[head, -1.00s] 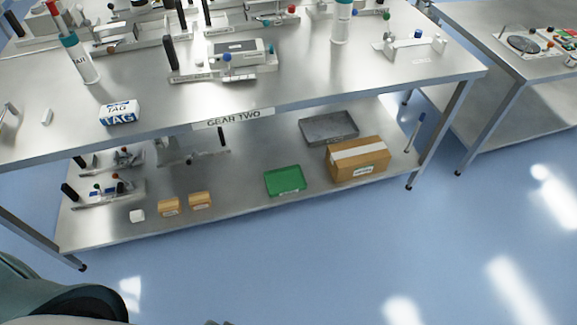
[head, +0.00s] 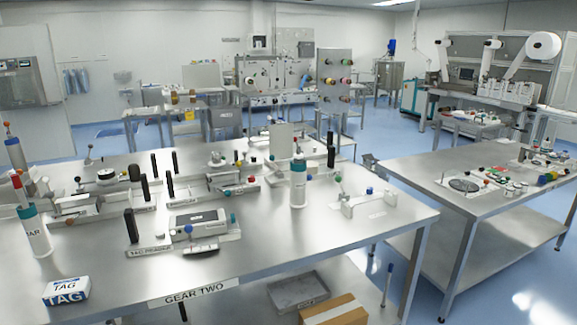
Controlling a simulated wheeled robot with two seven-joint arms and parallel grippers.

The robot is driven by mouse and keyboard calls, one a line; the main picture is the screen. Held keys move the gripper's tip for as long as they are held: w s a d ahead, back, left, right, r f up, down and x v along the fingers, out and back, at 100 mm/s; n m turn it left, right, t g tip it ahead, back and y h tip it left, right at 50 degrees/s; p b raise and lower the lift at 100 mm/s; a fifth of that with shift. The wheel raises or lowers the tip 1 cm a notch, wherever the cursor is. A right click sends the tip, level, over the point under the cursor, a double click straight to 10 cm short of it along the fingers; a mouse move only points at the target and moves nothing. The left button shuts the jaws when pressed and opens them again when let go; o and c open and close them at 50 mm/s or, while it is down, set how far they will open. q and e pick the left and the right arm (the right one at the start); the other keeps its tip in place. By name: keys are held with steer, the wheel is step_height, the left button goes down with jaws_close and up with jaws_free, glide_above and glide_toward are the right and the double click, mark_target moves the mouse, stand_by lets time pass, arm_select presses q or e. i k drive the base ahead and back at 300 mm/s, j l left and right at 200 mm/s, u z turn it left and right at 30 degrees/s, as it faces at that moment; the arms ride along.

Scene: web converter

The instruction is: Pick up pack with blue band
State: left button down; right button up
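The pack with the blue band (head: 66,291) is a small white box lettered TAG. It lies on the near left corner area of the steel table (head: 270,245) marked GEAR TWO, close to the front edge. Nothing touches it in the head view. Neither of my grippers shows in this view.
A teal-capped bottle (head: 35,232) stands behind the pack. A grey fixture (head: 200,222) and a white teal-capped bottle (head: 298,185) stand further right. A grey tray (head: 298,290) and a cardboard box (head: 334,312) sit on the lower shelf. A second table (head: 420,172) stands right.

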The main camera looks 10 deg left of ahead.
mark_target(56, 292)
steer(key=k+u, duration=0.2)
steer(key=u, duration=1.3)
steer(key=i+l, duration=0.1)
steer(key=i, duration=0.45)
steer(key=i+l+u, duration=0.1)
steer(key=i, duration=0.45)
